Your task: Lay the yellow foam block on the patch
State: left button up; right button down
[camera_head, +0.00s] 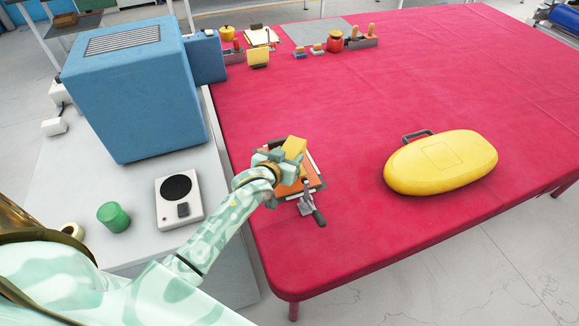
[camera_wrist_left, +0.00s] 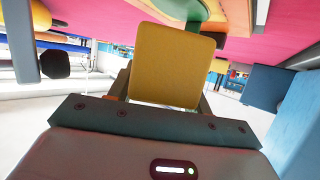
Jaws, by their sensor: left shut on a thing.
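The yellow foam block (camera_head: 294,147) is in my left gripper (camera_head: 281,157), above the near left corner of the red table. In the left wrist view the block (camera_wrist_left: 172,65) fills the space in front of the gripper, whose jaws are shut on it. The fingertips are mostly hidden behind the block. A yellow inflatable board (camera_head: 420,177) with a grey handle lies on the table to the right, apart from the gripper. A faint square outline on its top looks like the patch (camera_head: 440,155), with nothing on it. My right gripper is not in view.
Below the left gripper lies an orange sheet stack (camera_head: 287,190) with a dark-handled metal tool (camera_head: 313,207). Tools and small pots, including a red pot (camera_head: 334,41), line the table's far edge. A blue machine (camera_head: 140,95) stands left. The red table (camera_head: 340,120) between gripper and board is clear.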

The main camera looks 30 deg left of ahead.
pick_arm(q)
jog(key=f, duration=0.1)
jog(key=f+b, duration=0.1)
jog(key=f, duration=0.2)
jog(key=shift+w+d+b, duration=0.15)
jog(key=shift+w+b, duration=0.15)
jog(key=shift+b, duration=0.1)
jog(key=shift+r, duration=0.15)
jog(key=o, duration=0.9)
jog(key=shift+o, duration=0.2)
